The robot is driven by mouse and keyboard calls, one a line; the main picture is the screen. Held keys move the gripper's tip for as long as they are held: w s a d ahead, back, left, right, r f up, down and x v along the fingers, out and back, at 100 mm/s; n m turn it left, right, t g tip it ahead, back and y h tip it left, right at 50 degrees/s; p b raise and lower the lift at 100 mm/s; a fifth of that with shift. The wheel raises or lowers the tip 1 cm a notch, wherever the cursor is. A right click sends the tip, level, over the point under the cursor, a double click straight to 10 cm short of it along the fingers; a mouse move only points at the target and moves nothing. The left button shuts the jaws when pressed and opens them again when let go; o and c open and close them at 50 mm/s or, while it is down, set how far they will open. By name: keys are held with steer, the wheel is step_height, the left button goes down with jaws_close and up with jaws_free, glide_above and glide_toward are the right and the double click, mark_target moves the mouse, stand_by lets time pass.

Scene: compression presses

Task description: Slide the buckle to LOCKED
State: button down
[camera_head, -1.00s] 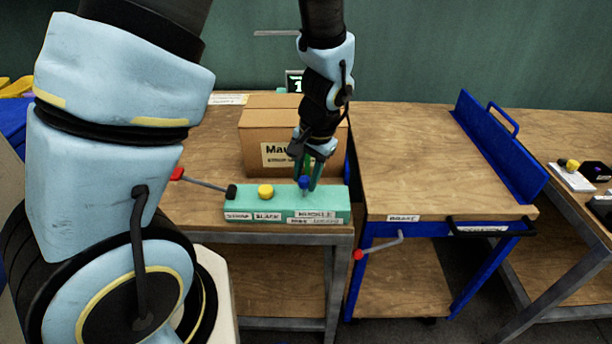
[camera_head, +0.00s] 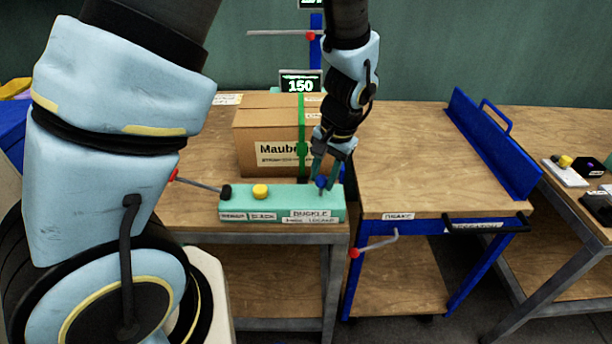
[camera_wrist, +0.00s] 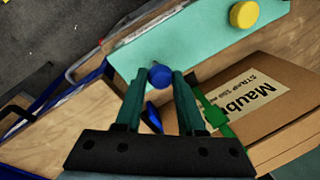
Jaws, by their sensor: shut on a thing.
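The blue buckle knob (camera_head: 321,182) stands at the right end of the teal block (camera_head: 283,203), above a label reading BUCKLE with smaller text under it. My gripper (camera_head: 325,178) reaches down onto the knob and is shut on it. In the wrist view the blue knob (camera_wrist: 160,75) sits between the tips of my two fingers (camera_wrist: 158,82). The slot and exact end position of the knob are hidden by the fingers.
A cardboard box (camera_head: 262,152) with a green strap (camera_head: 301,140) stands behind the block. A yellow button (camera_head: 260,191) and a red-tipped lever (camera_head: 200,183) are to the left. A display (camera_head: 300,84) reads 150. A blue-framed cart (camera_head: 420,165) stands right.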

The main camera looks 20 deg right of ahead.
steer(key=shift+d, duration=0.3)
steer(key=c, duration=0.5)
jaws_free()
steer(key=shift+s, duration=0.1)
steer(key=shift+r, duration=0.1)
step_height(320, 180, up, 10)
steer(key=s+d+b, duration=0.1)
steer(key=b, duration=0.1)
steer(key=shift+s+r, duration=0.25)
steer(key=shift+s, duration=0.05)
steer(key=shift+d, duration=0.1)
steer(key=w+a+f+n, duration=0.1)
steer(key=a+n, duration=0.3)
steer(key=a, duration=1)
steer(key=w+a+f+n+h, duration=0.1)
steer(key=w+a+n, duration=0.2)
steer(key=a, duration=1.2)
steer(key=shift+n+h, duration=0.3)
steer(key=shift+n, duration=0.7)
